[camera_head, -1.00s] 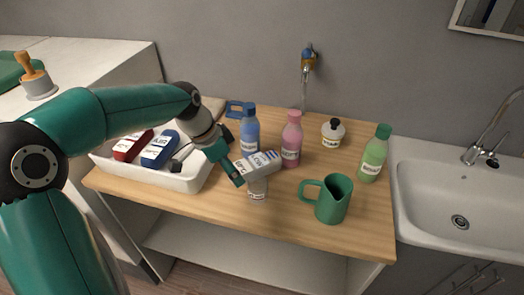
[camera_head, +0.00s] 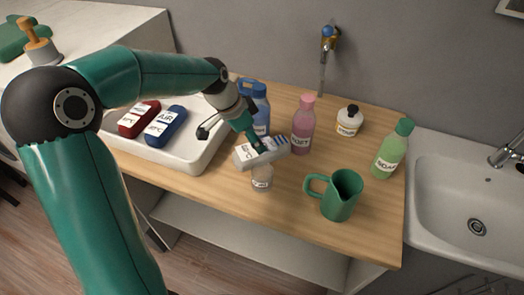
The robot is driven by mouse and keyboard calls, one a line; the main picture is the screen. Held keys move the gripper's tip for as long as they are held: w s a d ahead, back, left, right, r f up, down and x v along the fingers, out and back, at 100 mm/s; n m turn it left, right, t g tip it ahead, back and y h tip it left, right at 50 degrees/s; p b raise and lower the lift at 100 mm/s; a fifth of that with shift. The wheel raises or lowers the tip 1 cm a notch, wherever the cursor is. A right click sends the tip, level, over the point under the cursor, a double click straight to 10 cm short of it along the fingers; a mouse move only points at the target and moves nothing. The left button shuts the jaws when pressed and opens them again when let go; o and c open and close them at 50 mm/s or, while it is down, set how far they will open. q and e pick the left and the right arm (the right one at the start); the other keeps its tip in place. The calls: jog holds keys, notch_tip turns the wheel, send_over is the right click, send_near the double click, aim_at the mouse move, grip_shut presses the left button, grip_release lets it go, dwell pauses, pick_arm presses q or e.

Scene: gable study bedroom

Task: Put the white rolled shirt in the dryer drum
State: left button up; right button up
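The white rolled shirt (camera_head: 243,156), a pale roll with a printed label and blue marks, is in my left gripper (camera_head: 256,146). The dark fingers are shut on it, above the small clear jar (camera_head: 262,179) at the counter's front. The roll hides part of the jar's top, and I cannot tell the exact gap between them. A red roll (camera_head: 138,118) and a blue roll (camera_head: 166,126), both labelled, lie in the white tray (camera_head: 190,163) left of the gripper. No dryer drum shows. My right gripper is not in view.
Blue bottle (camera_head: 261,108), pink bottle (camera_head: 303,126), white dark-capped bottle (camera_head: 348,121) and green bottle (camera_head: 392,150) stand behind and right of the roll. A green jug (camera_head: 341,196) stands front right on the wooden counter (camera_head: 290,205). A sink (camera_head: 450,195) is right.

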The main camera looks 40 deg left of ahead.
pick_arm(q)
jog(key=shift+x, duration=0.8)
jog(key=p+x, duration=0.1)
jog(key=x, duration=0.3)
jog(key=shift+d+f+p, duration=0.15)
jog(key=shift+d+p, duration=0.15)
jog(key=shift+p, duration=0.05)
jog(key=c, duration=1)
